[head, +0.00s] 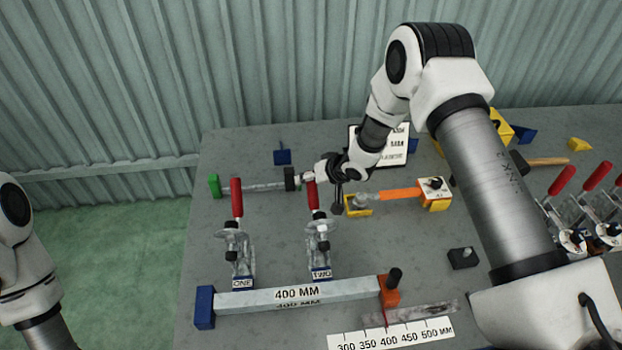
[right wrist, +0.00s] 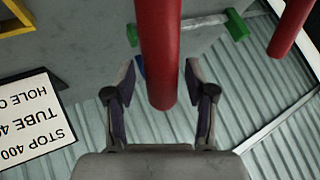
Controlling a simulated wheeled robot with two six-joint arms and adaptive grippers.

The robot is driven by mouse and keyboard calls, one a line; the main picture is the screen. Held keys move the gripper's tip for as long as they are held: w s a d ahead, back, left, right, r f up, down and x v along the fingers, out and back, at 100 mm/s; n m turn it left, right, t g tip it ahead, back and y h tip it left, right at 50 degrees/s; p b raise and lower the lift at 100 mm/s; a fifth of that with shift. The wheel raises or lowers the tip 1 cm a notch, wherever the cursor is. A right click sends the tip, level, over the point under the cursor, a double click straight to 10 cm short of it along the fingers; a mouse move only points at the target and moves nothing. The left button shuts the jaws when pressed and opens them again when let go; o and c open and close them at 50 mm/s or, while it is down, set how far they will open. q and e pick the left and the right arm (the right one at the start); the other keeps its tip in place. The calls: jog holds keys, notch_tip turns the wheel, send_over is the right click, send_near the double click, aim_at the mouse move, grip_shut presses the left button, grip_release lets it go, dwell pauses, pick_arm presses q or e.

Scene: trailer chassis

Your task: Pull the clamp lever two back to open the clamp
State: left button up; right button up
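Clamp two (head: 319,245) stands on the table behind its "TWO" label, with its red lever handle (head: 312,195) upright. My right gripper (head: 322,174) is at the top of that handle, reaching in from the right. In the right wrist view the red handle (right wrist: 159,50) lies between the two open fingers (right wrist: 160,100), with gaps on both sides, so they look apart from it. Clamp one (head: 236,250) stands to the left with its red lever (head: 236,197) upright. My left arm shows at the left edge, but its gripper is out of the picture.
A square tube (head: 290,300) marked 400 MM lies in front of both clamps, between a blue block (head: 204,308) and an orange stop (head: 389,291). A sign (right wrist: 32,117) stands behind the right gripper. More red-handled clamps (head: 580,205) stand at the right.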

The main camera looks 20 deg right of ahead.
jog(key=v, duration=1.2)
